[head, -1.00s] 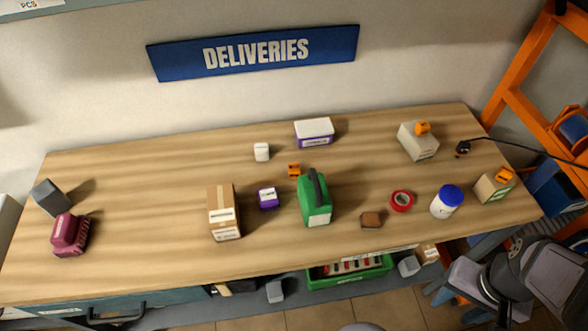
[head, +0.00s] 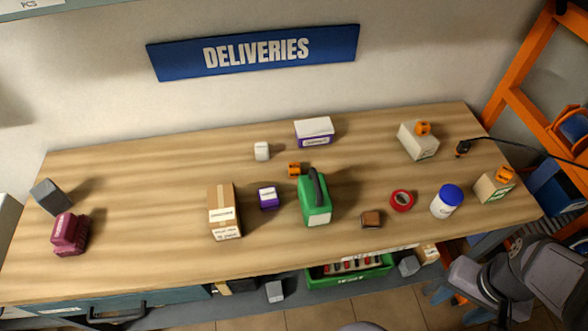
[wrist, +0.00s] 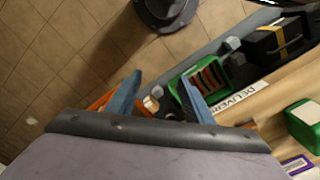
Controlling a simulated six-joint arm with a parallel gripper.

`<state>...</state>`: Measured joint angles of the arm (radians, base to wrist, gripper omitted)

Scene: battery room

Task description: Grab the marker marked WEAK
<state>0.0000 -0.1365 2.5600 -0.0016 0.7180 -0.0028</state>
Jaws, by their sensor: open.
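Several small orange markers show in the head view, and their lettering is too small to read, so I cannot tell which says WEAK. One marker (head: 294,169) stands on the table behind the green canister. Another marker (head: 423,128) sits on the grey box at the back right. A third marker (head: 503,174) sits on the cardboard box at the right end. My gripper (wrist: 160,77) is open and empty in the wrist view, its blue fingers apart, pointing past the table's front edge towards the floor. In the head view it is low at the right, beside the table.
The wooden table (head: 140,180) carries a green canister (head: 315,200), a tall carton (head: 222,212), a red tape roll (head: 401,200), a blue-lidded jar (head: 446,202) and a cable with a black plug (head: 463,148). A green bin (head: 348,279) is below the front edge. The left-centre tabletop is free.

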